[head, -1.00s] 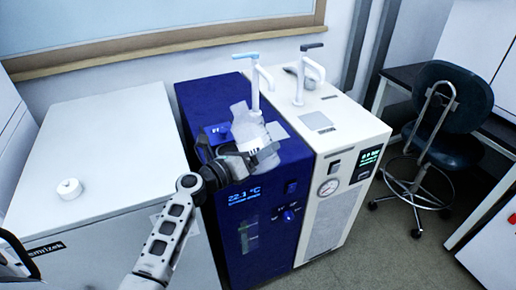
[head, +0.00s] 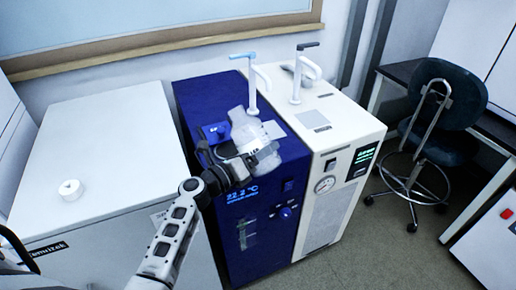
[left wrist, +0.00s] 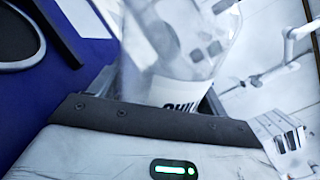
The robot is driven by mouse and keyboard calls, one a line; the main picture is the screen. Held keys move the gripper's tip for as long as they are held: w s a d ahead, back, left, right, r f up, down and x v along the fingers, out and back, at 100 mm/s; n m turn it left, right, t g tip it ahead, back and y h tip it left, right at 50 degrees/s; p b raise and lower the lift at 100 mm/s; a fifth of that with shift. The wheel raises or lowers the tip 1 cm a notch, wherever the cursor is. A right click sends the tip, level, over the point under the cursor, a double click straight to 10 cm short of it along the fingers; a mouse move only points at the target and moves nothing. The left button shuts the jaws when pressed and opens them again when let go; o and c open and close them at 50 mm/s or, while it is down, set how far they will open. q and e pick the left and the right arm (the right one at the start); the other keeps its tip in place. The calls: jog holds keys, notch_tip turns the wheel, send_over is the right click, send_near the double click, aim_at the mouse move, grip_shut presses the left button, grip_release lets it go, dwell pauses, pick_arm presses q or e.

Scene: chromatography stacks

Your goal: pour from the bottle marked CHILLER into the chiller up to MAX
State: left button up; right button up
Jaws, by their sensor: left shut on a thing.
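The blue chiller (head: 276,236) stands in the middle, its front display reading about 22 °C. A blue fitting (head: 215,132) sits on its top. My left gripper (head: 243,167) is shut on a clear, translucent bottle (head: 250,132), held above the chiller's top. The bottle leans, its upper end toward the upper left, close to the blue fitting. In the left wrist view the bottle (left wrist: 180,45) is between the fingers, with a label (left wrist: 182,94) starting "CHI". A gauge window (head: 248,233) is on the chiller's front; its level is too small to read. No stream is visible.
A cream unit (head: 335,190) with a dial stands against the chiller's right side. White taps (head: 254,90) rise behind the bottle. A white cabinet (head: 100,135) at left bears a white cap (head: 70,190). A dark chair (head: 440,110) stands at right.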

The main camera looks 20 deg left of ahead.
pick_arm(q)
jog(key=shift+d+r, duration=0.15)
dwell(0.3)
jog(key=shift+s+d+n, duration=0.1)
jog(key=shift+d+n, duration=0.15)
jog(key=shift+n, duration=0.45)
jog(key=shift+d+n, duration=0.2)
jog(key=shift+n, duration=0.4)
jog(key=shift+s+d, duration=0.1)
jog(key=shift+d+n, duration=0.1)
jog(key=shift+n, duration=0.6)
